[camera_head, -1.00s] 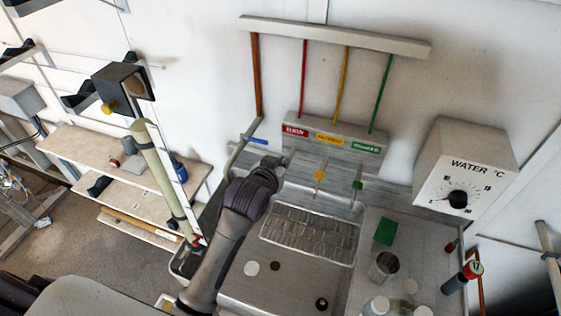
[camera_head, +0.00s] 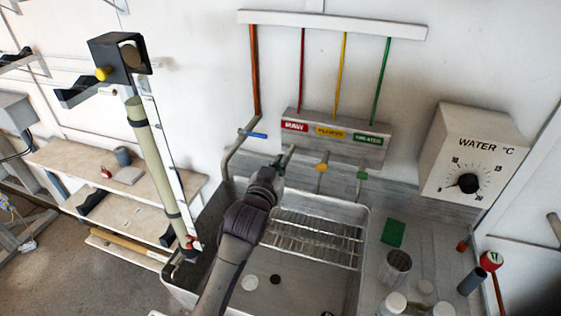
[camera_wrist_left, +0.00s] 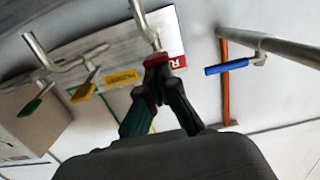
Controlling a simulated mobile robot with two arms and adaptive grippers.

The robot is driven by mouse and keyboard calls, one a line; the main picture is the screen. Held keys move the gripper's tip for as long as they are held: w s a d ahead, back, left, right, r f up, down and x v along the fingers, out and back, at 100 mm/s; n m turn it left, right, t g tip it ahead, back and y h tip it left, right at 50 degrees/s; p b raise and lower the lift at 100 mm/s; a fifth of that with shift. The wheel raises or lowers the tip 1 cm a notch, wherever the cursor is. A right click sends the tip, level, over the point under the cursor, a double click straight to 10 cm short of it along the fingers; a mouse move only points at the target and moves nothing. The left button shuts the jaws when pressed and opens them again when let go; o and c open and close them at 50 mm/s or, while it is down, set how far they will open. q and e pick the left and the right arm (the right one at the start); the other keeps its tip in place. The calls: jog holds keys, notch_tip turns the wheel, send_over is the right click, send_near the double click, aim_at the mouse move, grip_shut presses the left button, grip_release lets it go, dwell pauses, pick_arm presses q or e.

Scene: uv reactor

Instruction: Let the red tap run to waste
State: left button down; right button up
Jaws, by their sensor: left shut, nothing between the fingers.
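The red RAW label (camera_head: 294,126) is on the grey panel, with a metal tap pipe (camera_head: 290,151) coming out below it. My left gripper (camera_head: 279,163) is shut at the end of this pipe, above the sink. In the left wrist view its fingertips (camera_wrist_left: 155,62) meet over the pipe's end. Red shows around the fingers there, and I cannot tell whether it is the tap's lever. The lever is otherwise hidden. The yellow tap (camera_head: 322,168) and green tap (camera_head: 362,176) are to the right. The sink (camera_head: 300,292) is below. My right gripper is not in view.
A blue-handled valve (camera_head: 252,134) on a grey pipe is left of the gripper. A wire rack (camera_head: 315,240) lies in the sink. A metal cup (camera_head: 396,268) and jars stand on the right counter. A tall tube (camera_head: 153,165) stands at left.

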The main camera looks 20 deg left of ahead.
pick_arm(q)
jog(key=shift+s, duration=0.15)
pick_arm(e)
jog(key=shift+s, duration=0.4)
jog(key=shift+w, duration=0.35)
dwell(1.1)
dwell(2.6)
